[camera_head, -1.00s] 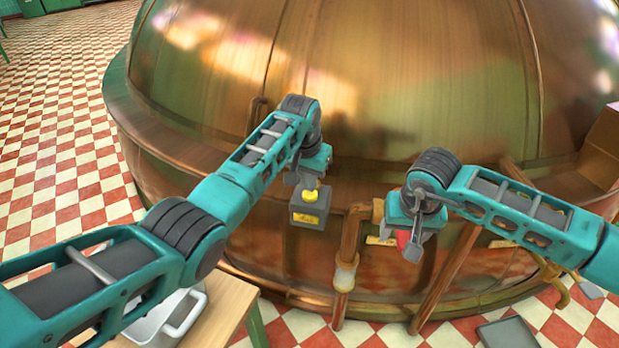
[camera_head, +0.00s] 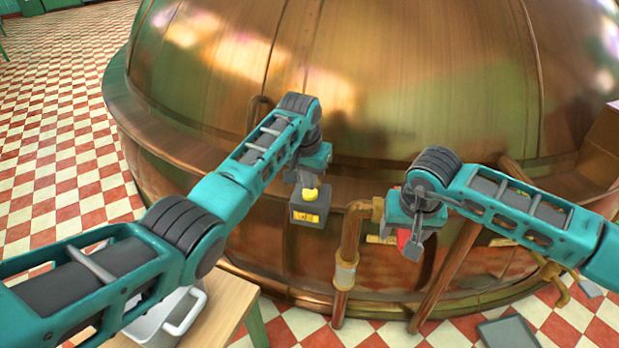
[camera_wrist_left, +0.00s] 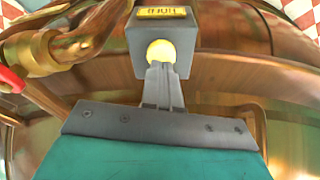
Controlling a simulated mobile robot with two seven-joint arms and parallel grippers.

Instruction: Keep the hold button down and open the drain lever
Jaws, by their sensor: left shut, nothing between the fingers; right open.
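The hold button (camera_head: 310,195) is a yellow knob on a dark grey box (camera_head: 308,213) with a yellow label, in front of the copper kettle. My left gripper (camera_wrist_left: 162,72) is shut and empty, its fingertips right at the yellow button (camera_wrist_left: 160,52) in the left wrist view. Whether the button is pressed in, I cannot tell. The red drain lever (camera_head: 402,237) shows partly behind my right gripper (camera_head: 414,246), which is open and close to it; contact is unclear. The lever's red end (camera_wrist_left: 12,80) also shows in the left wrist view beside a brass valve (camera_wrist_left: 40,52).
The large copper kettle (camera_head: 400,80) fills the back. A copper pipe (camera_head: 350,235) runs down between my two grippers. A wooden table (camera_head: 232,300) with a pale tray (camera_head: 150,325) stands at the lower left. A grey tray (camera_head: 508,333) lies on the checkered floor.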

